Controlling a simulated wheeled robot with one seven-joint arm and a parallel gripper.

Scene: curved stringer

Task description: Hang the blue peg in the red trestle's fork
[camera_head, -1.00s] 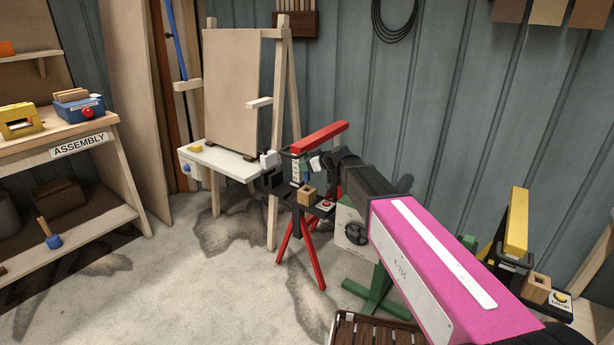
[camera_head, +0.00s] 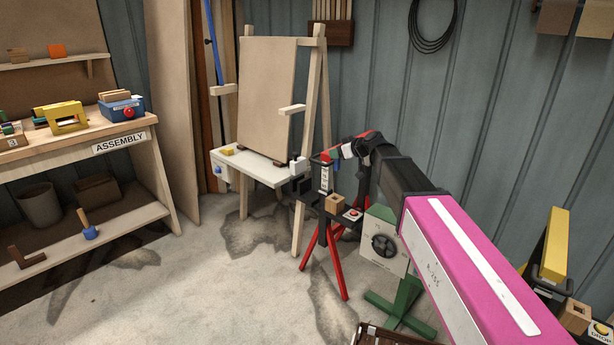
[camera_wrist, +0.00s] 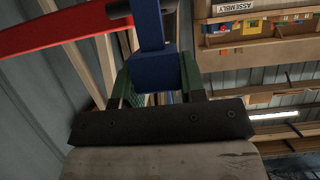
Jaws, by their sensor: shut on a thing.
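The blue peg (camera_wrist: 155,70) is between the green finger pads of my gripper (camera_wrist: 156,88) in the wrist view. A blue bar of it runs up the picture, and a dark part crosses in front of or behind its top; I cannot tell which. The red trestle (camera_head: 335,265) stands right of the easel, with a red top beam (camera_head: 321,159). The beam also shows at upper left in the wrist view (camera_wrist: 50,33). In the head view my gripper (camera_head: 340,155) is at the beam and hides part of it. Whether the peg touches the fork is unclear.
A wooden block (camera_head: 335,204) and a red button (camera_head: 352,214) sit on the trestle's dark shelf. The easel (camera_head: 265,95) with its white ledge is close at left. A green stand (camera_head: 400,300) and a yellow beam (camera_head: 555,245) are at right. The assembly bench (camera_head: 125,139) is far left.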

